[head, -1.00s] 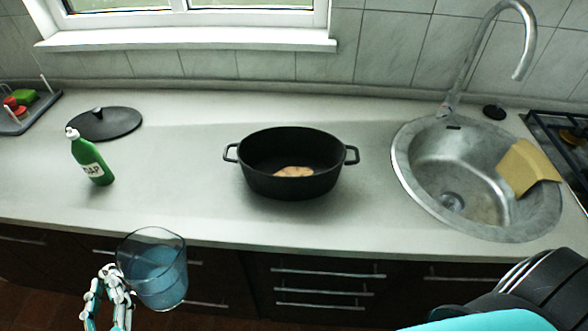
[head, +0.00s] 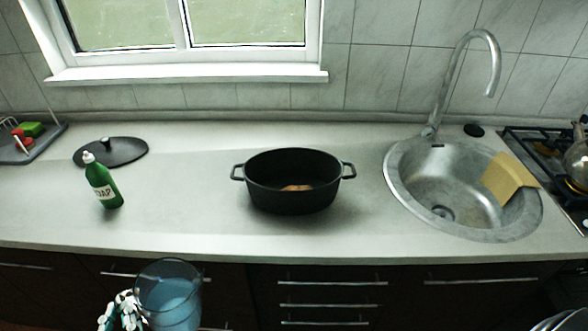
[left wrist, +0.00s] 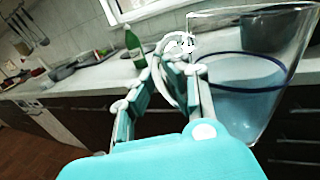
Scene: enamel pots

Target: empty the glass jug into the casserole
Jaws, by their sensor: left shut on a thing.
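The black oval casserole (head: 293,190) stands open on the counter, with a tan-brown piece inside it. The glass jug (head: 170,290) holds blue liquid and hangs in front of the counter, below and left of the casserole. My left gripper (head: 122,312) is shut on the jug, at its left side where the handle is. In the left wrist view the jug (left wrist: 245,90) shows at the right of my fingers (left wrist: 178,62), with liquid in its lower part. The casserole is partly seen through the jug's glass there. My right gripper is not in view.
A green soap bottle (head: 104,182) and a black lid (head: 112,152) are on the counter at left. The round sink (head: 420,190) with its faucet and a yellow cloth (head: 508,177) is right of the casserole. A stove (head: 565,165) is at far right. The counter around the casserole is clear.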

